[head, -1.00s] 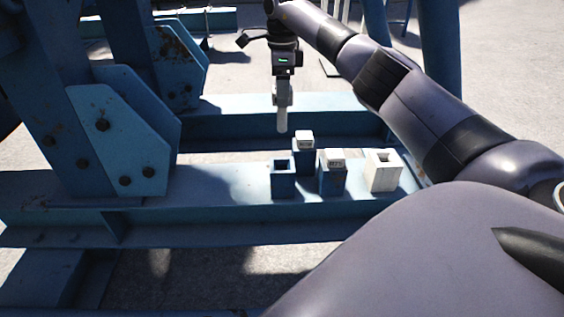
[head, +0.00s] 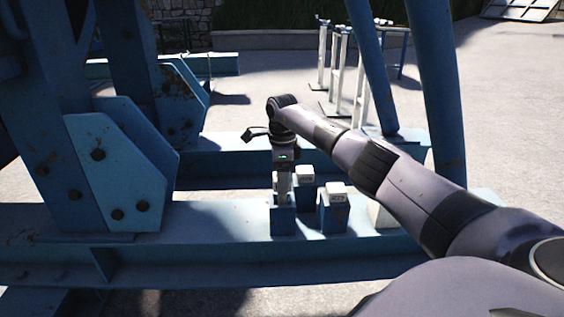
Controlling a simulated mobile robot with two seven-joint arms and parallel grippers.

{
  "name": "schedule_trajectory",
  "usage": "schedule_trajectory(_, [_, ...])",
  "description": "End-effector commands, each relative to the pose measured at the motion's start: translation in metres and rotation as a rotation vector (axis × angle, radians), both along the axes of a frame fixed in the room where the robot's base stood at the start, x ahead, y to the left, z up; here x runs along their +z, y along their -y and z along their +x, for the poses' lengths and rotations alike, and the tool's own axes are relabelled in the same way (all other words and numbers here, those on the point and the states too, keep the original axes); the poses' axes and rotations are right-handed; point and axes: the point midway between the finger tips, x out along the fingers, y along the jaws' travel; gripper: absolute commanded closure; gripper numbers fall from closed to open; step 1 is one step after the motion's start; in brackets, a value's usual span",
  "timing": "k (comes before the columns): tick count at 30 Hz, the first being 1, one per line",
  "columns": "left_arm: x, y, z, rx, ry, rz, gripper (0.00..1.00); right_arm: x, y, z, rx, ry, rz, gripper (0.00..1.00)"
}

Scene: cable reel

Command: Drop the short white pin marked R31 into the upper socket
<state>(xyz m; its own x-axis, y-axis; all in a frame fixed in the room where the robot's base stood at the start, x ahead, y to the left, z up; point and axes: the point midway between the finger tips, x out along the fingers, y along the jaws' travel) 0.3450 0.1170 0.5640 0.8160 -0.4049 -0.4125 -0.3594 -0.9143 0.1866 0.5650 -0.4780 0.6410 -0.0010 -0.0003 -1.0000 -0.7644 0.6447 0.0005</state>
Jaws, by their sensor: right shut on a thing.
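My right gripper (head: 283,184) points straight down and is shut on the slim white pin (head: 283,199). It is low over the front-left blue socket block (head: 283,224), whose top was an open square hole. The pin's lower end is at the mouth of this block; I cannot tell how deep it sits, and its marking is too small to read. Two other blue blocks carry white labelled caps: one behind (head: 305,174) and one to the right (head: 336,191). My left gripper is out of view.
The blocks stand on a blue steel beam (head: 215,230). A white open-topped block (head: 380,216) at the right is partly hidden by my right arm. Bolted blue plates (head: 118,172) rise at the left. Blue posts (head: 440,100) stand behind my arm.

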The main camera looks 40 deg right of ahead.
Motion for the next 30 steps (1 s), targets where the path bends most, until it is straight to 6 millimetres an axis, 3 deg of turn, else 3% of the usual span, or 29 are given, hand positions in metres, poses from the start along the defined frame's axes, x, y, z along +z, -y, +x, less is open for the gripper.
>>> schedule_trajectory(3, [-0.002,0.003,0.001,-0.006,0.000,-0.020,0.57,-0.021,-0.001,0.001,-0.001,0.002,0.002,0.92])
schedule_trajectory(7, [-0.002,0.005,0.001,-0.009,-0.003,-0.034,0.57,-0.033,0.000,0.001,0.000,0.003,0.002,0.92])
schedule_trajectory(24, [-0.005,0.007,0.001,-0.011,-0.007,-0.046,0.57,-0.043,0.000,0.001,0.001,0.002,0.001,0.92])
schedule_trajectory(25, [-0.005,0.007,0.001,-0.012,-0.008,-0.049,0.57,-0.043,0.000,0.000,0.000,0.001,0.001,0.36])
schedule_trajectory(27, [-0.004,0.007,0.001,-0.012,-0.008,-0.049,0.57,-0.043,0.000,0.000,0.000,0.001,0.001,0.17])
schedule_trajectory(30, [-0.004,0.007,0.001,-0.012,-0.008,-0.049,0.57,-0.043,0.000,0.000,0.000,0.001,0.001,0.17])
